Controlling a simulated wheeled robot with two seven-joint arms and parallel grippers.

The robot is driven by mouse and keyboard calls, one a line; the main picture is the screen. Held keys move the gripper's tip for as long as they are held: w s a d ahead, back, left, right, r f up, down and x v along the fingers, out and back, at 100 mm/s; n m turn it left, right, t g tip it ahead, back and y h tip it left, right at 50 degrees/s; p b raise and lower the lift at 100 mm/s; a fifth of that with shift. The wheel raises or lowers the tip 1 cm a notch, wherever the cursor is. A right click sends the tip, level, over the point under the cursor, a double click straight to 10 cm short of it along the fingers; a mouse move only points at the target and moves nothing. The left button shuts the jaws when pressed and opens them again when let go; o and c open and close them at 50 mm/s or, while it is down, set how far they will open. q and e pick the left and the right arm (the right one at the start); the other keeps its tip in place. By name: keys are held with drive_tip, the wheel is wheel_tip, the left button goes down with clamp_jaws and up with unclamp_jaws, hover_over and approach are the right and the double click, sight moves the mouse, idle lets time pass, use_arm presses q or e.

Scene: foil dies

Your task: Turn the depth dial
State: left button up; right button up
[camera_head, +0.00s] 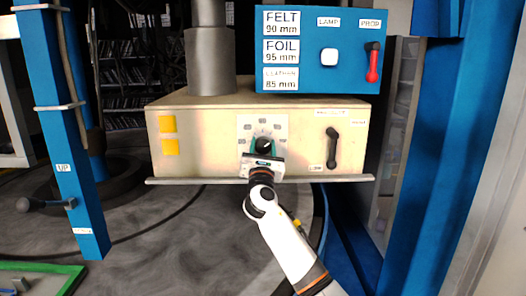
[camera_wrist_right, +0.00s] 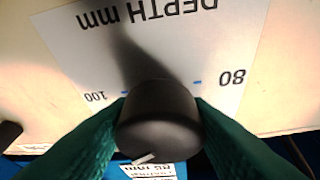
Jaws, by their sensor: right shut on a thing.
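The depth dial is a black round knob (camera_head: 264,144) in the middle of a white scale plate (camera_head: 277,127) on the cream cabinet front. In the right wrist view the dial (camera_wrist_right: 158,125) fills the middle, with a light mark low on its face. The plate there reads "DEPTH mm", with 100 and 80 beside the dial, upside down. My right gripper (camera_head: 264,150) is at the dial, its green fingers on either side. In the right wrist view the fingers (camera_wrist_right: 158,128) press against both sides of the knob. My left gripper is not in view.
A blue panel (camera_head: 345,75) above carries FELT, FOIL and other labels, a white button (camera_head: 329,57) and a red-handled lever (camera_head: 373,65). A black lever (camera_head: 332,148) is right of the dial. A grey ledge (camera_head: 325,179) runs below. Blue posts stand at both sides.

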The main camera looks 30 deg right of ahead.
drive_tip(key=m+g+h+b, duration=0.1)
drive_tip(key=m, duration=0.2)
drive_tip(key=m+g+h+b, duration=0.1)
drive_tip(key=m, duration=0.2)
drive_tip(key=shift+a+f, duration=0.1)
drive_tip(key=shift+m+g+h+b, duration=0.5)
drive_tip(key=shift+m+g, duration=0.6)
drive_tip(key=shift+m, duration=0.8)
drive_tip(key=o, duration=1)
drive_tip(key=b+v, duration=0.2)
drive_tip(key=v, duration=1)
drive_tip(key=shift+b, duration=0.3)
